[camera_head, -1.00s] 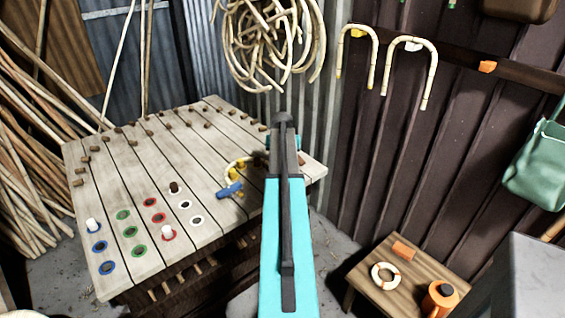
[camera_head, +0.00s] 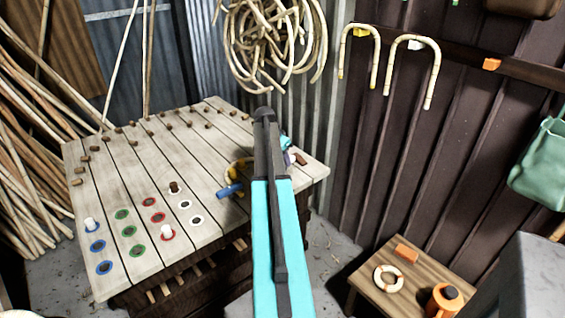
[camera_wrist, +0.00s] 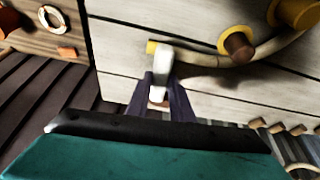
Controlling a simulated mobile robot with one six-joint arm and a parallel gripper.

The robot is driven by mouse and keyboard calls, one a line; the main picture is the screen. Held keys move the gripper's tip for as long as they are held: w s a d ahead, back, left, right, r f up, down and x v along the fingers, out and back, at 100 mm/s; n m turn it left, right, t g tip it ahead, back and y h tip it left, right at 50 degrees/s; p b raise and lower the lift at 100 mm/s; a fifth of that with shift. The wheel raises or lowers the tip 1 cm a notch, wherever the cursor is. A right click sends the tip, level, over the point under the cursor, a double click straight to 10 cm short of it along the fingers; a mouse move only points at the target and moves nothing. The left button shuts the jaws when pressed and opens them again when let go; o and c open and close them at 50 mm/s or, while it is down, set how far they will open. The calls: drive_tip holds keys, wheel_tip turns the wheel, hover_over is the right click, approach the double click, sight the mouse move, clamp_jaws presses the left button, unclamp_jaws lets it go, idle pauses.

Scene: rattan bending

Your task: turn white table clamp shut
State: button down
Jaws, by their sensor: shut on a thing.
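The white table clamp (camera_wrist: 163,62) shows in the wrist view at the edge of the plank worktable (camera_head: 130,185). My gripper (camera_wrist: 165,98) is shut on the white clamp, its dark fingers around the lower part of the white piece. In the head view my arm hides most of the gripper and the clamp. A bent rattan cane (camera_wrist: 285,45) runs from a yellow end beside the clamp, past yellow and brown pegs (camera_wrist: 238,46). A blue clamp (camera_head: 230,190) sits on the table left of my arm in the head view.
Colored hole rings and white pegs (camera_head: 90,224) occupy the table's front left; short brown pegs line its back. A small wooden table (camera_head: 415,275) at right holds a ring (camera_head: 388,279) and an orange jug (camera_head: 443,299). Bent canes (camera_head: 425,70) hang on the wall.

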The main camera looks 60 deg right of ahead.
drive_tip(key=shift+w+a+m, duration=0.1)
drive_tip(key=shift+w+m, duration=0.4)
drive_tip(key=shift+r, duration=0.1)
drive_tip(key=c, duration=1.6)
unclamp_jaws()
drive_tip(key=shift+o, duration=0.2)
drive_tip(key=shift+s, duration=0.1)
drive_tip(key=shift+s, duration=0.1)
drive_tip(key=shift+a+r, duration=0.15)
drive_tip(key=shift+r, duration=0.2)
drive_tip(key=b+v, duration=0.2)
drive_tip(key=v, duration=1.1)
drive_tip(key=shift+w, duration=0.35)
drive_tip(key=shift+s+f, duration=0.1)
